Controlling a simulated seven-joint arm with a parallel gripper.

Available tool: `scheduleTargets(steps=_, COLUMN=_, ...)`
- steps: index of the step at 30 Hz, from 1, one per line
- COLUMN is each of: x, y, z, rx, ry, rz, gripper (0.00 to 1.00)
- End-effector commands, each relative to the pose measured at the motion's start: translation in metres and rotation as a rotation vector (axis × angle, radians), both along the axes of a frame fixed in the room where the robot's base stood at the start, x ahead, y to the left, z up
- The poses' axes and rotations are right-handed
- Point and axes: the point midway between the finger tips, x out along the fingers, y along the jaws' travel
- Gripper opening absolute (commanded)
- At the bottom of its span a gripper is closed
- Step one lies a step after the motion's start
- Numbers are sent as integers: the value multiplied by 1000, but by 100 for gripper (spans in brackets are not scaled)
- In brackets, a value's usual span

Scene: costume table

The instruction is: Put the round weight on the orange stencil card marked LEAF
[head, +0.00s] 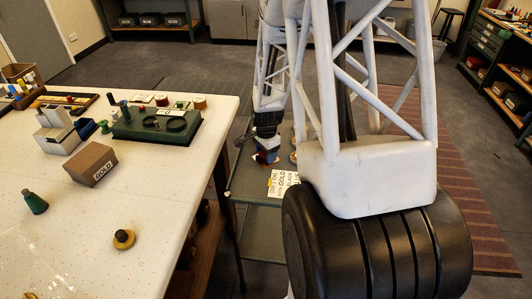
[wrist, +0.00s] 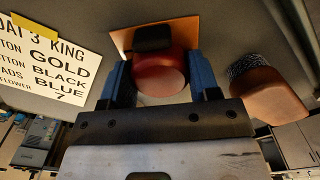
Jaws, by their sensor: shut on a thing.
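My gripper (wrist: 160,85) has its blue fingers closed on the sides of a red round piece with a black knob (wrist: 168,72), which looks like the round weight. An orange card (wrist: 122,40) shows behind and around this piece in the wrist view. Its marking is hidden or unreadable, and I cannot tell whether the piece touches it. In the head view my gripper (head: 266,156) is small, low over the grey-green trolley to the right of the white table, and what it holds is hard to make out there.
A printed card (wrist: 45,60) lies left of the orange card. A brown piece with a speckled part (wrist: 270,97) stands close on the right. The white table (head: 170,210) bears a yellow round piece with a dark knob (head: 123,239), a green cone (head: 35,204) and a GOLD box (head: 91,164).

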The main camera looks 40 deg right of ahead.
Motion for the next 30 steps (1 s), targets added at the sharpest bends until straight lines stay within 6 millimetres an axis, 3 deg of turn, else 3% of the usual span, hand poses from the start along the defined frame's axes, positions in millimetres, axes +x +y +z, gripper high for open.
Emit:
scheduleTargets(steps=3, x=0, y=0, z=-2, rx=0, ry=0, rz=0, gripper=22)
scheduleTargets(steps=4, x=0, y=0, z=-2, rx=0, ry=0, rz=0, gripper=61)
scheduleTargets(steps=8, x=0, y=0, z=-2, rx=0, ry=0, rz=0, gripper=80)
scheduleTargets(steps=20, x=0, y=0, z=0, rx=0, ry=0, rz=0, gripper=82)
scheduleTargets(steps=30, x=0, y=0, z=27, rx=-1, ry=-2, rz=0, gripper=82)
